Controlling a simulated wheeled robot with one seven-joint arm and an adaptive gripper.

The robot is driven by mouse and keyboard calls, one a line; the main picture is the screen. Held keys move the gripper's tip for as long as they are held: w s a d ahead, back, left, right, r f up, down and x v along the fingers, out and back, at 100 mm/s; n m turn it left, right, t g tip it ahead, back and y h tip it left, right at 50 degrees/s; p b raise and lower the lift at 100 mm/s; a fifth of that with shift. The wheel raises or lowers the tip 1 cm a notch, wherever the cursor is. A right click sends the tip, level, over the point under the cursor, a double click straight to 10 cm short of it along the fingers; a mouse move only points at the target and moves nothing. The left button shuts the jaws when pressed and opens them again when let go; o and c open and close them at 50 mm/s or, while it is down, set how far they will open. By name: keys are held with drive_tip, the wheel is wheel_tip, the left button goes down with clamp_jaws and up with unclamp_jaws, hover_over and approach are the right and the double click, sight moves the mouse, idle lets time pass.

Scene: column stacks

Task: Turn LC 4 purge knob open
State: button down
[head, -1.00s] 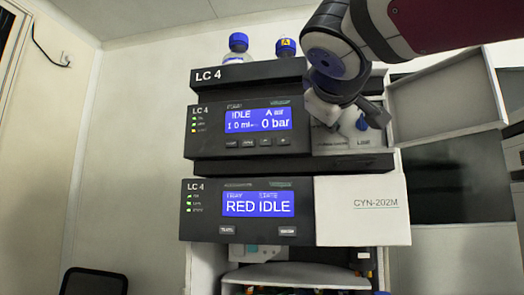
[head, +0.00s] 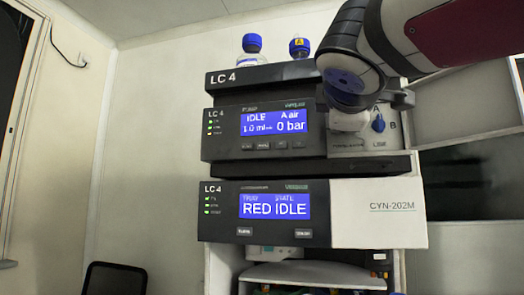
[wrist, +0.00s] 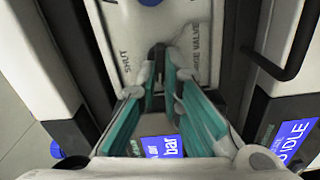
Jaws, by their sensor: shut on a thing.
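The upper LC 4 unit (head: 225,147) shows "IDLE", "A air" and "0 bar" on its blue display. My gripper (head: 350,121) is at the light panel to the right of that display, mostly hidden behind my own wrist link. In the wrist view my gripper (wrist: 163,78) has its teal-lined fingers shut on the purge knob at the panel. The knob is mostly hidden between the fingertips, and its angle cannot be told. The purge valve label (wrist: 197,55) is right of the fingertips, and a label ending in "SHUT" is left of them.
The lower LC 4 unit (head: 220,232) shows "RED IDLE". Blue-capped bottles (head: 252,48) stand on top. An open door panel (head: 455,100) juts out at the right.

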drive_tip(key=shift+f, duration=0.1)
drive_tip(key=c, duration=1.7)
unclamp_jaws()
drive_tip(key=shift+s, duration=0.1)
drive_tip(key=v, duration=1.1)
drive_tip(key=shift+s+a, duration=0.2)
drive_tip(key=shift+s, duration=0.15)
